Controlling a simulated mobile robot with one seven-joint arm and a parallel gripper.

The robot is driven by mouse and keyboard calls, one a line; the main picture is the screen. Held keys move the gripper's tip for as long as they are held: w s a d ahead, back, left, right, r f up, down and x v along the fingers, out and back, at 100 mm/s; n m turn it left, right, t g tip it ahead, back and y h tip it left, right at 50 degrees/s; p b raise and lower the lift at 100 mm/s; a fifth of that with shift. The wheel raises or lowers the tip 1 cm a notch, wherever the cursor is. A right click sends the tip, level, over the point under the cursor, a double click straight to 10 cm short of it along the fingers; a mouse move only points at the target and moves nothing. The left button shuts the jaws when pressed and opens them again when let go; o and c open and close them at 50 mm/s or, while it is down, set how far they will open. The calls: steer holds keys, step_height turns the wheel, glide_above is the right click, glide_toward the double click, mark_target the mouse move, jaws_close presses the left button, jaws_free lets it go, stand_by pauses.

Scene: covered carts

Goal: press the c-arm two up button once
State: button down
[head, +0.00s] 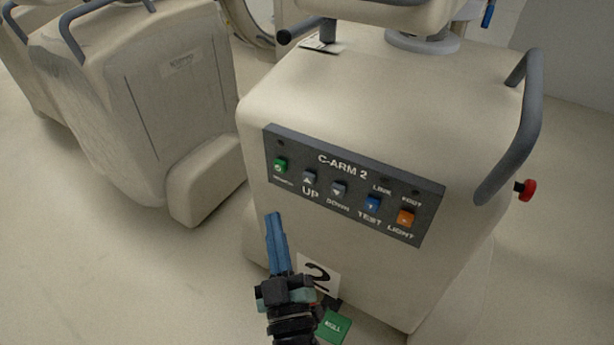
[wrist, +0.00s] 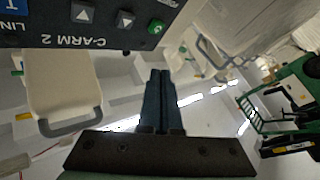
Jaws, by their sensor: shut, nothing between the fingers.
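The C-ARM 2 panel (head: 340,202) is a dark grey plate on the front of a cream cart. Its up button (head: 309,177) is small and grey with a triangle, between the green button (head: 281,165) and the down button (head: 339,188). My gripper (head: 272,216) is shut and empty, its blue fingers pointing up, with the tips below the green button in the head view. The wrist view shows the panel upside down at upper left, with the up button (wrist: 125,19) beside the green one. The fingers (wrist: 161,74) appear clear of the panel there.
Blue test (head: 373,204) and orange light (head: 405,217) buttons sit at the panel's right. A grey handle (head: 521,130) and red knob (head: 526,189) stick out at the cart's right side. Another covered cart (head: 150,100) stands at left. Pale floor lies open at lower left.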

mark_target(302, 178)
steer(key=w+d+p, duration=0.1)
steer(key=w+d, duration=0.3)
steer(key=w, duration=0.2)
steer(key=shift+d+p, duration=0.2)
steer(key=shift+p, duration=0.1)
steer(key=shift+w, duration=0.15)
stand_by(1.7)
steer(key=shift+w+d, duration=0.25)
steer(key=shift+w+d, duration=0.35)
steer(key=shift+w, duration=0.1)
stand_by(0.8)
steer(key=shift+s, duration=0.1)
steer(key=shift+s+a, duration=0.6)
steer(key=shift+s, duration=0.1)
steer(key=shift+s+a, duration=0.75)
steer(key=shift+s, duration=0.25)
steer(key=shift+s+a, duration=0.75)
steer(key=shift+s, duration=0.25)
